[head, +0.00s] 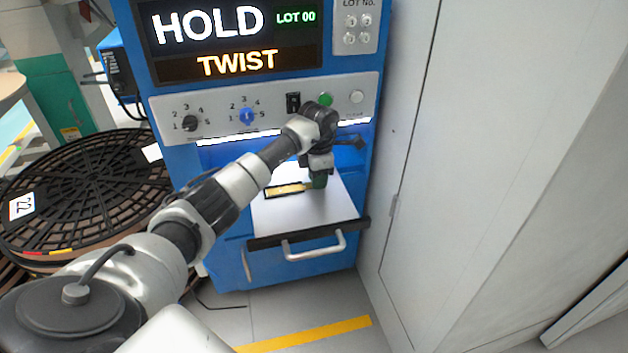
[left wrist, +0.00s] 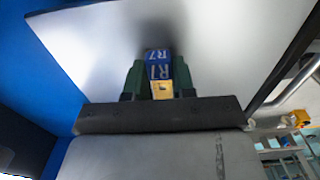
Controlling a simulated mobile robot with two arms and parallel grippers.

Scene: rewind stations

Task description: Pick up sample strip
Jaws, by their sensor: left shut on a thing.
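The sample strip (head: 285,190) shows as a thin yellowish piece with dark edges, over the pale drawer surface (head: 335,208) of the blue machine. My left gripper (head: 318,181) is over that surface, its green fingers at the strip's right end. In the left wrist view the green fingers of my left gripper (left wrist: 160,82) are shut on the strip (left wrist: 158,66), which shows blue with white "R7" marks and a yellow end. The fingers hide part of the strip. I cannot tell whether it touches the surface. My right gripper is not in view.
The blue machine (head: 259,264) has a lit screen (head: 235,35) reading HOLD, LOT 00 and TWIST, above knobs and buttons. Its drawer has a front handle (head: 314,250). Dark slotted reels (head: 80,190) are stacked at left. A pale cabinet (head: 500,150) stands close at right.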

